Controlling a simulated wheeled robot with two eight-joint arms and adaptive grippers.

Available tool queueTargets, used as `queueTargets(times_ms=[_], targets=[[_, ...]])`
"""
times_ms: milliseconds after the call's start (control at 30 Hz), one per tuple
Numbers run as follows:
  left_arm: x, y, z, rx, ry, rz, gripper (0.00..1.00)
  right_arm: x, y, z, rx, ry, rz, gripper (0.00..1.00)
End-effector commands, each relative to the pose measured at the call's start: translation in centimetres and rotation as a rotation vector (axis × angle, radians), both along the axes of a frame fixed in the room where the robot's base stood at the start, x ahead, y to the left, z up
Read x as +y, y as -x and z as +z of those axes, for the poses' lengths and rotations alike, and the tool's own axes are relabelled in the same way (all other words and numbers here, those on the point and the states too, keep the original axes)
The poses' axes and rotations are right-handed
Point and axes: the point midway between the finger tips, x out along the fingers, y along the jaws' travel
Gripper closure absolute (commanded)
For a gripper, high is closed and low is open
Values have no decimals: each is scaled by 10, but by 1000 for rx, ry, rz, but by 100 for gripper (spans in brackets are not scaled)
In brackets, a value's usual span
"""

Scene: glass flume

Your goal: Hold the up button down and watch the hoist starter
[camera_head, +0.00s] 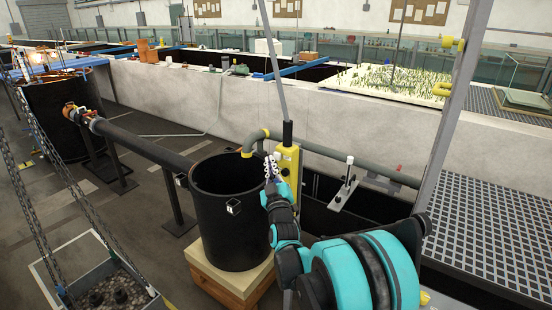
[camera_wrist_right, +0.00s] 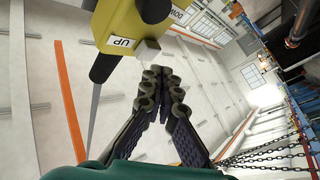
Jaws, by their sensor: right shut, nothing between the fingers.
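The yellow pendant (camera_head: 288,172) hangs on a grey cable in front of the flume wall. In the right wrist view the pendant (camera_wrist_right: 122,30) shows upside down at the top, with an "UP" label (camera_wrist_right: 121,42) and a partly cut "DOWN" label. A small grey button (camera_wrist_right: 147,48) sticks out beside the UP label. My right gripper (camera_head: 271,168) is shut and empty just left of the pendant. In the right wrist view its fingertips (camera_wrist_right: 165,78) are close below the button, with a small gap in the picture. I cannot pick out the hoist starter. My left gripper is out of view.
A black open drum (camera_head: 232,235) stands on a wooden block (camera_head: 238,283) below my right gripper. A pipe (camera_head: 150,150) runs to it from the left. Chains (camera_head: 40,160) hold a grey tray (camera_head: 75,255) at lower left. A grating (camera_head: 490,235) lies at right.

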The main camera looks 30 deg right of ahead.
Motion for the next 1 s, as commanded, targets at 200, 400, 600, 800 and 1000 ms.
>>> queueTargets(times_ms=[200,400,600,800,1000], targets=[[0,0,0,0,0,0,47,0,0,0,0,0,0,100],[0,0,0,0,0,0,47,7,3,0,-1,0,2,100],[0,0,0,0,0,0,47,26,10,0,0,-1,3,100],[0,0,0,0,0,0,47,43,17,0,0,0,2,100],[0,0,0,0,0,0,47,47,19,0,0,0,0,100]])
